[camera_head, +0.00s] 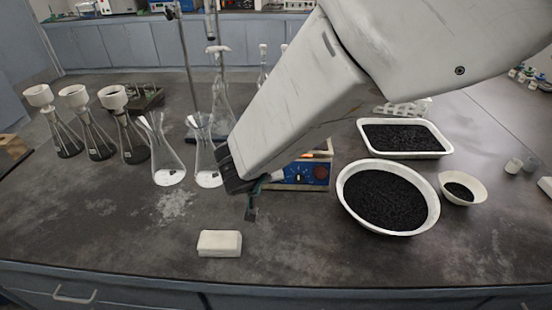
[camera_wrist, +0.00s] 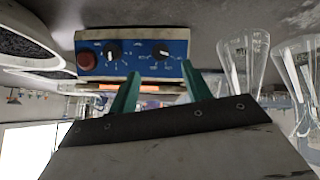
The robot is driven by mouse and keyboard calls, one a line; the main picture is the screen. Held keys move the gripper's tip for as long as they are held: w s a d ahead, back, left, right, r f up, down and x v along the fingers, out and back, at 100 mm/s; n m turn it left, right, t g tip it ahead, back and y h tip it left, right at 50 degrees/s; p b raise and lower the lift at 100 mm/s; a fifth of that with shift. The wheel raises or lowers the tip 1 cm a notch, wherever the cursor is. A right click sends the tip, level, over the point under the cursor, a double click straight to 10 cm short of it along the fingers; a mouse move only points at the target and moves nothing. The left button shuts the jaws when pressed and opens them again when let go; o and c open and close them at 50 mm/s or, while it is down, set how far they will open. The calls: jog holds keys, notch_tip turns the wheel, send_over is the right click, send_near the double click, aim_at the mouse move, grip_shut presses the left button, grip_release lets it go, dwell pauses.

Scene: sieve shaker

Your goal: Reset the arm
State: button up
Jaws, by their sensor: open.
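My gripper (camera_head: 252,200) is over the middle of the bench, just in front of a device with a blue control panel (camera_head: 308,174). In the wrist view, the two green fingers of my gripper (camera_wrist: 160,88) are spread apart with nothing between them. The blue panel (camera_wrist: 133,57) shows there with two black knobs and a red button, beyond the fingertips. My arm hides much of the device in the head view. I cannot tell whether the fingers touch the bench or the device.
Glass flasks (camera_head: 167,160) stand close to the left of my gripper; several with white funnels (camera_head: 72,97) stand farther left. A white box (camera_head: 220,243) lies in front. A round bowl (camera_head: 345,203) and a tray (camera_head: 447,151) of black grains are right. The front-left bench is clear.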

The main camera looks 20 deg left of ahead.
dwell(0.3)
jog(key=s+a+g+y, duration=0.3)
jog(key=s+a+y, duration=0.1)
jog(key=s+a, duration=0.1)
jog(key=s+d+r+n+g+y, duration=0.1)
jog(key=s+d+r+g+y, duration=0.15)
jog(key=d+r, duration=0.2)
jog(key=s+d+r+m+h, duration=0.2)
jog(key=s+d+r, duration=0.2)
jog(key=d, duration=1.1)
jog(key=s+d+r+m+g+h, duration=0.1)
jog(key=s+d+r+m+h, duration=0.1)
jog(key=d, duration=1.3)
jog(key=s+d+r+m+h, duration=0.1)
jog(key=s+d+r+h, duration=0.2)
jog(key=d, duration=1.2)
jog(key=s+r, duration=0.3)
jog(key=s, duration=0.1)
jog(key=shift+m+h, duration=0.35)
jog(key=shift+m, duration=0.05)
jog(key=shift+s+a+g, duration=0.1)
jog(key=shift+g, duration=0.15)
